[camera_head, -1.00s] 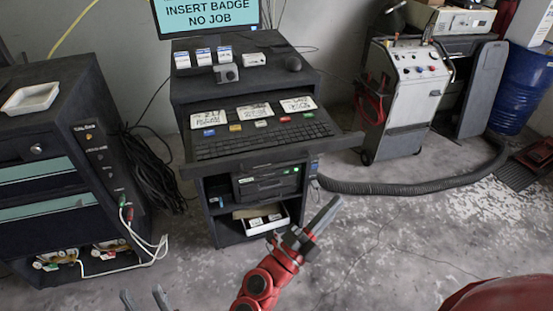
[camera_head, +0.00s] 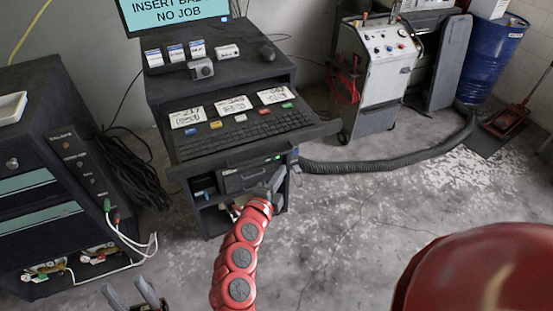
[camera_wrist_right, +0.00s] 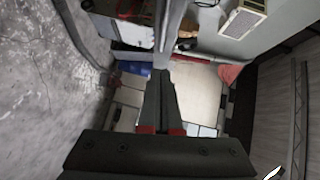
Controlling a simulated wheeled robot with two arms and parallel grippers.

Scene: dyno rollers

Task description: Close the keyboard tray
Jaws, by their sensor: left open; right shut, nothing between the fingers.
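The black keyboard tray (camera_head: 200,157) is pulled out from the dark computer cabinet (camera_head: 215,85). It carries a keyboard (camera_head: 245,132), white cards and small coloured tags. My right gripper (camera_head: 277,178), on the red arm, is shut and empty. In the head view it appears just below the tray's front edge, toward the right end; I cannot tell whether it touches. My left gripper (camera_head: 132,294) is open and empty, low at the left, away from the tray.
A dark tool cabinet (camera_head: 45,165) with teal drawers stands at the left, with cables beside it. A white service machine (camera_head: 385,60) and its black hose (camera_head: 400,160) are at the right. The floor (camera_head: 345,225) in front is clear.

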